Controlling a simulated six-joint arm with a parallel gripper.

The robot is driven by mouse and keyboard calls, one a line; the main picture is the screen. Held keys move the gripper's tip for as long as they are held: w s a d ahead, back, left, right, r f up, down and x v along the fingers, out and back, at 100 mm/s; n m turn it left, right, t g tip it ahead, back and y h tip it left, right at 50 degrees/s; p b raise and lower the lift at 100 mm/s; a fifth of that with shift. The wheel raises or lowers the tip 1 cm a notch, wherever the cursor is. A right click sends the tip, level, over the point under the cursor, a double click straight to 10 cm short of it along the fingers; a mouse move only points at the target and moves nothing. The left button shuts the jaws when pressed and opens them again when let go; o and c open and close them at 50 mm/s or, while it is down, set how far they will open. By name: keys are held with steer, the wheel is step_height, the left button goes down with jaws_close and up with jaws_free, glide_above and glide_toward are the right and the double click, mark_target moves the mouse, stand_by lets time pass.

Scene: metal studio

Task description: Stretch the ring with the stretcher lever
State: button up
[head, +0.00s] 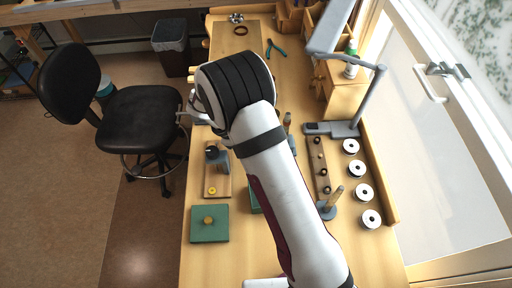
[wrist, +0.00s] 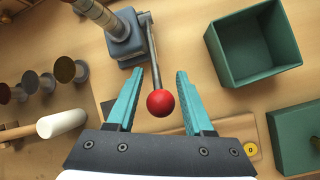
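In the wrist view, the stretcher (wrist: 122,34) has a blue-grey base and a stepped post leaning out of the top left. Its metal lever (wrist: 151,47) ends in a red ball (wrist: 160,103). My gripper (wrist: 158,74) is open, with one teal finger on each side of the lever and ball; gaps show on both sides. In the head view my gripper (head: 184,116) shows only partly at the left of my arm, which hides much of the bench. I cannot make out the ring on the post.
In the wrist view, an open green box (wrist: 228,56) is at upper right and a green block (wrist: 292,140) at lower right. A yellow disc (wrist: 250,149) lies on a wooden board. A white-headed mallet (wrist: 62,122) and several round-topped stands (wrist: 65,70) are at left.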

steer(key=shift+o, duration=0.3)
steer(key=shift+r, duration=0.1)
steer(key=v, duration=1.5)
steer(key=shift+a+r, duration=0.25)
steer(key=shift+c, duration=0.2)
steer(key=d+m+g+y, duration=0.1)
steer(key=d, duration=0.1)
steer(key=s+d+m+g+y, duration=0.1)
steer(key=d+m+y, duration=0.1)
steer(key=d, duration=0.1)
steer(key=s+d+m+g+y, duration=0.1)
steer(key=d+m+y, duration=0.1)
steer(key=d, duration=0.1)
steer(key=shift+d, duration=0.15)
steer(key=c, duration=0.7)
steer(key=d+m+y, duration=0.2)
steer(key=r+m+y, duration=0.1)
steer(key=shift+s+d, duration=0.3)
steer(key=shift+d, duration=0.1)
jaws_close()
steer(key=w+d+r+m+t+y, duration=0.1)
steer(key=d+r+m+t+y, duration=0.25)
steer(key=d+m+y, duration=0.2)
steer(key=shift+t+h, duration=0.25)
steer(key=shift+h, duration=0.2)
steer(key=x, duration=1.4)
steer(key=shift+a, duration=0.15)
